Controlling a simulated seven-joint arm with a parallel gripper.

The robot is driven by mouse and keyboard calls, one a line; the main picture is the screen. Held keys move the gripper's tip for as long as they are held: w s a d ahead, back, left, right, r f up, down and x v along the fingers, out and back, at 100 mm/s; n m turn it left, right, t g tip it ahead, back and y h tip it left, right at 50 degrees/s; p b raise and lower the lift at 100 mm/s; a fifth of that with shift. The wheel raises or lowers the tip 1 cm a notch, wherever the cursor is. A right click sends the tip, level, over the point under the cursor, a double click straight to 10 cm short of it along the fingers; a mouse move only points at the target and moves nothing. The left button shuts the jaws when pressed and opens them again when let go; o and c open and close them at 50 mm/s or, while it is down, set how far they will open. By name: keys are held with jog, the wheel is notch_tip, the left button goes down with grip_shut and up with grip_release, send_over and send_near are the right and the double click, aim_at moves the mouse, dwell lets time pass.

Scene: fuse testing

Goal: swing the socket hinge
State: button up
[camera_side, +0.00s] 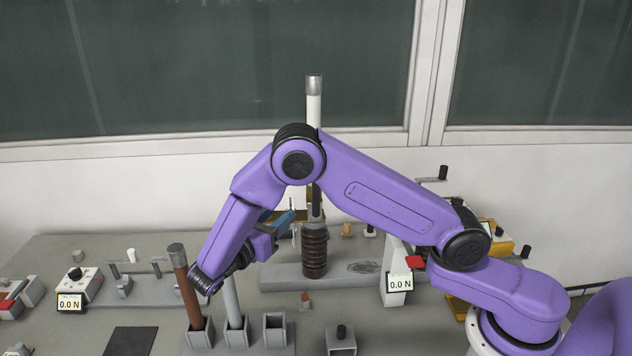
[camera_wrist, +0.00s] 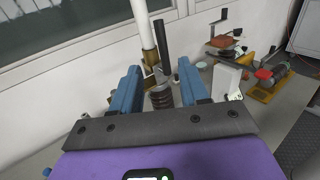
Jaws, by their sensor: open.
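A brown ribbed insulator (camera_side: 314,252) stands on a grey base behind my arm, and it also shows between my fingers in the wrist view (camera_wrist: 161,98). Above it is a brass-coloured fitting (camera_wrist: 150,57), which I take to be the socket hinge. A white tube with a grey cap (camera_side: 314,100) rises upright above this fitting; it also shows in the wrist view (camera_wrist: 144,26). A dark rod (camera_wrist: 161,42) stands beside the tube. My gripper (camera_side: 288,219) has blue fingers, open and empty, just left of the insulator stack in the side view. My arm hides part of the fitting there.
A brown tube (camera_side: 186,285) and a grey tube (camera_side: 232,298) stand in square holders, beside an empty holder (camera_side: 275,330). Force displays reading 0.0 N stand left (camera_side: 71,302) and right (camera_side: 399,284). A yellow device (camera_wrist: 268,88) sits at right. A wall and window stand behind.

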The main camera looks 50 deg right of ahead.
jog(key=w+d, duration=0.3)
jog(key=d, duration=1.4)
jog(key=shift+w, duration=0.2)
grip_shut()
